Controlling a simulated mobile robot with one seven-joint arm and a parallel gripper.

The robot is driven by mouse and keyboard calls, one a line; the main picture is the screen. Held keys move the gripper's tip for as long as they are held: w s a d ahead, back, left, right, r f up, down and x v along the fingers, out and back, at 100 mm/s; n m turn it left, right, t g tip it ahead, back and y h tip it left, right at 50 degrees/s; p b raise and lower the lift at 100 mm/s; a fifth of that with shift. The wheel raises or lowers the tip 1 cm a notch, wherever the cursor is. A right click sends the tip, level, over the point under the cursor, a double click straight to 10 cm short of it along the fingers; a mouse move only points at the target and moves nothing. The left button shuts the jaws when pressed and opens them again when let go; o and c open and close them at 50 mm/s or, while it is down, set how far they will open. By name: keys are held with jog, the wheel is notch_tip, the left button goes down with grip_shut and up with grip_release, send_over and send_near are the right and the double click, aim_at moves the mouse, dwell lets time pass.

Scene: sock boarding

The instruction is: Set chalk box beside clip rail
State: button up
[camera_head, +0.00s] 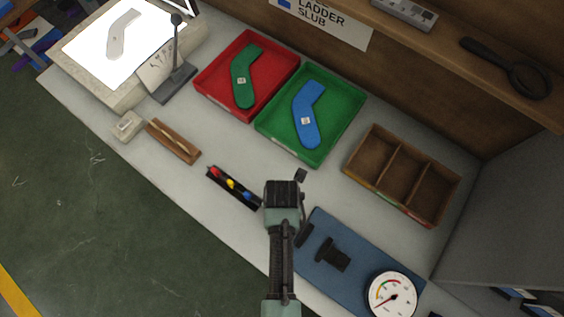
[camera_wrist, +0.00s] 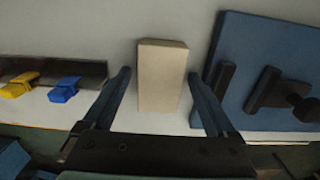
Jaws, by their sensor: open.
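A plain beige box, which looks like the chalk box (camera_wrist: 162,75), stands on the pale worktop in the wrist view. My gripper (camera_wrist: 160,88) is open, with one finger to the left and one to the right of the box and a visible gap on each side. In the head view my gripper (camera_head: 286,187) hides the box. The clip rail (camera_head: 232,187), a dark strip with red, yellow and blue clips, lies just left of my gripper. In the wrist view the clip rail (camera_wrist: 85,72) is at the left, apart from the box, with yellow and blue clips showing.
A blue board (camera_head: 345,248) with black fittings and a dial gauge (camera_head: 391,296) lies right of my gripper. Behind are a red tray (camera_head: 211,88), a green tray (camera_head: 271,132) and a wooden divided box (camera_head: 377,142).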

notch_tip(320, 180, up, 12)
jog(key=w+r+m+t, duration=0.6)
jog(key=w+r, duration=0.5)
jog(key=w, duration=0.2)
jog(key=w+r+m+t, duration=0.4)
jog(key=w+r, duration=0.1)
jog(key=r, duration=0.5)
jog(key=w+r+m+t, duration=0.3)
jog(key=w+r+m, duration=0.1)
jog(key=r, duration=0.6)
notch_tip(320, 180, up, 22)
jog(key=s+m+t, duration=0.1)
jog(key=m+t, duration=0.6)
jog(key=s+r+m+t, duration=0.3)
jog(key=s+r+m, duration=0.1)
jog(key=r, duration=0.4)
jog(key=s+r+m+t, duration=0.3)
jog(key=s+r+t, duration=0.1)
jog(key=s+r, duration=0.3)
jog(key=shift+s+r+m, duration=0.25)
jog(key=shift+r+m, duration=0.15)
jog(key=shift+r, duration=0.35)
